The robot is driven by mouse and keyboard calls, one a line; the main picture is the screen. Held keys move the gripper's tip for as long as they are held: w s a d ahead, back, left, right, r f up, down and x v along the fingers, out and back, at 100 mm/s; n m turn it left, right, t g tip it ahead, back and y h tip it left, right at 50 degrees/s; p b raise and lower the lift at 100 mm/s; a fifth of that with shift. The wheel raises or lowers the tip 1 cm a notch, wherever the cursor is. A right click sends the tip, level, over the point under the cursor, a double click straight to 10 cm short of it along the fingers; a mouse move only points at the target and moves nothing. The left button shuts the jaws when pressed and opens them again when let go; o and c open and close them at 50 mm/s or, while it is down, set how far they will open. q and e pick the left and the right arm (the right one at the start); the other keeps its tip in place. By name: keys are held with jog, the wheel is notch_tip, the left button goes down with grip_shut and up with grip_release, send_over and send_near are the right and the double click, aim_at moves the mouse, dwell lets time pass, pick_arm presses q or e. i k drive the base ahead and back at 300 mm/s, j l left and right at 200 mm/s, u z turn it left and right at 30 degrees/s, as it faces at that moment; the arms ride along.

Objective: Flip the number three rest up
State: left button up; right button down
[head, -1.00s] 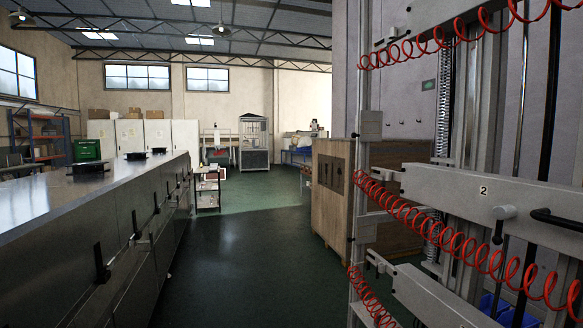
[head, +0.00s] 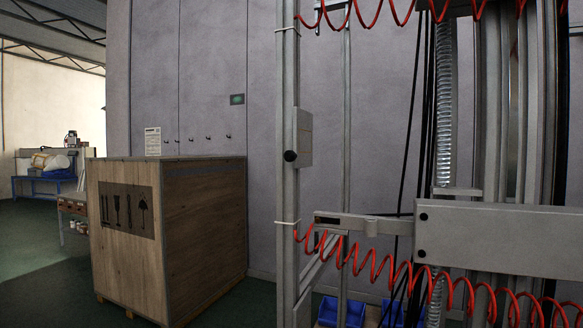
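A tall metal frame with a grey upright post (head: 288,170) and red coiled hoses (head: 385,268) stands at the right in the head view. A wide grey rest bar (head: 500,238) crosses it at the right, level, with its right end cut off by the picture edge. A thinner grey arm (head: 365,226) reaches from near the post towards it. No number shows on any rest now, so I cannot tell which one is number three. Neither of my grippers is in view.
A large wooden crate (head: 205,230) stands on the floor left of the frame. Blue bins (head: 342,311) sit low behind the post. A grey panelled wall (head: 375,120) closes off the back. Open green floor (head: 45,285) lies at the far left, with a blue bench (head: 45,185) beyond.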

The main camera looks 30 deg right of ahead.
aim_at(301, 155)
jog(key=i+j+z, duration=0.15)
jog(key=j, duration=0.15)
jog(key=i+j+z, duration=0.25)
jog(key=j, duration=0.35)
jog(key=i+j+z, duration=0.1)
jog(key=j, duration=0.2)
